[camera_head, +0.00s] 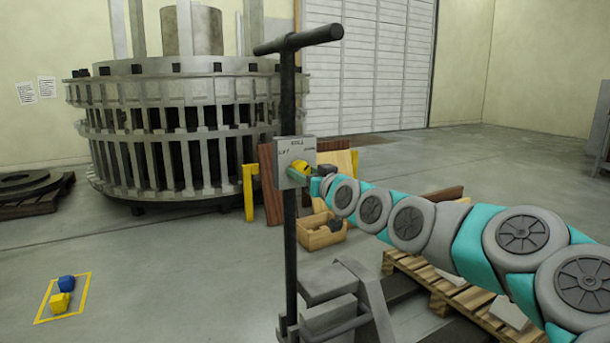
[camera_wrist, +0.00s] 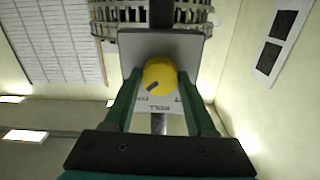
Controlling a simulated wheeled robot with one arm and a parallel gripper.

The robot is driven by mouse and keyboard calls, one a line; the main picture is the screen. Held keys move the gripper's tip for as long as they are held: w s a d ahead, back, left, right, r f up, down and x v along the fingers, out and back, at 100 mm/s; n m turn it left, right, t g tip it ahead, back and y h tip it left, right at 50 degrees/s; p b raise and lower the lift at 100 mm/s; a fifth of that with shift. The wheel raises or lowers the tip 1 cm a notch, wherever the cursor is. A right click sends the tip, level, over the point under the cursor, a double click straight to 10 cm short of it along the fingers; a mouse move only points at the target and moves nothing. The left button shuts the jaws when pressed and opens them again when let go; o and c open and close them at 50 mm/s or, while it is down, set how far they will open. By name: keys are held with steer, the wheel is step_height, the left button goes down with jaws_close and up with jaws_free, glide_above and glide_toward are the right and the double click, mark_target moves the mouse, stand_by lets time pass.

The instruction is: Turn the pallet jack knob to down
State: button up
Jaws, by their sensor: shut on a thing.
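The pallet jack (camera_head: 289,110) stands upright with a dark post and a T-bar handle. A grey panel (camera_head: 285,150) on the post reads ROLL at the top, LIFT at left and DOWN at right. The yellow knob (camera_head: 300,167) sits on this panel. My gripper (camera_wrist: 160,78) is shut on the knob (camera_wrist: 160,72), one green finger on each side. In the wrist view, where the panel is upside down, the knob's black mark points to the lower left, toward the small left label beside ROLL. That label is too small to read there.
A large slatted metal turret (camera_head: 180,130) stands behind the jack. Wooden boards (camera_head: 340,165) and a wooden box (camera_head: 320,231) lie behind the post. A wooden pallet (camera_head: 450,290) is below my arm. Yellow and blue blocks lie in a marked square (camera_head: 50,319). The left floor is mostly clear.

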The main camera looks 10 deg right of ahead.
steer(key=shift+f, duration=0.1)
stand_by(0.3)
steer(key=o, duration=1.4)
steer(key=shift+s, duration=0.1)
steer(key=b+v, duration=0.1)
steer(key=v, duration=0.6)
steer(key=shift+s+d, duration=0.15)
steer(key=shift+s, duration=0.15)
